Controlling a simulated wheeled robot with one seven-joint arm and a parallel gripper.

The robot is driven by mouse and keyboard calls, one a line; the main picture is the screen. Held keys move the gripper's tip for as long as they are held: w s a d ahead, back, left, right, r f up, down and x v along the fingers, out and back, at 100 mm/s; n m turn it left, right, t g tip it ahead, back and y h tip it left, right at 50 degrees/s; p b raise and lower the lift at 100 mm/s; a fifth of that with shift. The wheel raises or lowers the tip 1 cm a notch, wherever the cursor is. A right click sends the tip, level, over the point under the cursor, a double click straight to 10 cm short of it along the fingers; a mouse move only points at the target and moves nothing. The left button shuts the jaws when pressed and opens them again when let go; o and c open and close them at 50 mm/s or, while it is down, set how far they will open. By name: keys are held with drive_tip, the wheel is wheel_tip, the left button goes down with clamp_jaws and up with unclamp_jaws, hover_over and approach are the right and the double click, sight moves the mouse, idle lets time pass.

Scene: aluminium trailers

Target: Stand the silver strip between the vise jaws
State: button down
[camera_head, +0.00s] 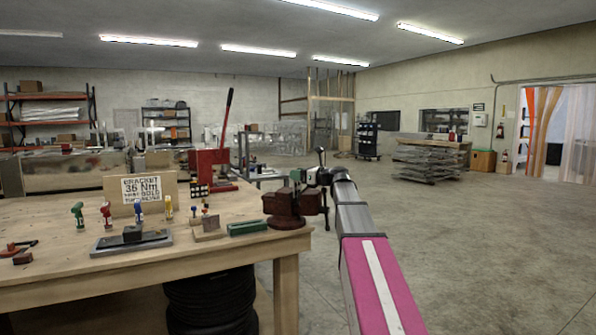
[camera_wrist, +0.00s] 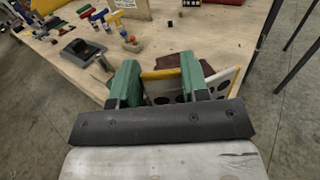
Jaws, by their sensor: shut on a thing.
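The vise (camera_head: 289,206) is dark red-brown and stands at the right corner of the workbench. My gripper (camera_head: 304,178) is over the vise, close to its top. In the wrist view its green fingers (camera_wrist: 158,76) are shut on a pale plate with dark round holes and a yellow edge, apparently the silver strip (camera_wrist: 217,84). The strip's far side reaches right past the right finger. Part of the vise (camera_wrist: 182,62) shows behind the strip. The jaw gap is hidden, so I cannot tell whether the strip is between the jaws.
The wooden workbench (camera_head: 215,261) carries several coloured small tools, a dark block on a grey plate (camera_head: 132,240), a green block (camera_head: 247,228) and a sign board (camera_head: 147,190). A red press (camera_head: 208,165) stands behind. The floor right of the bench is clear.

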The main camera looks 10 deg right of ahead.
sight(296, 182)
drive_tip(key=shift+f, duration=1.55)
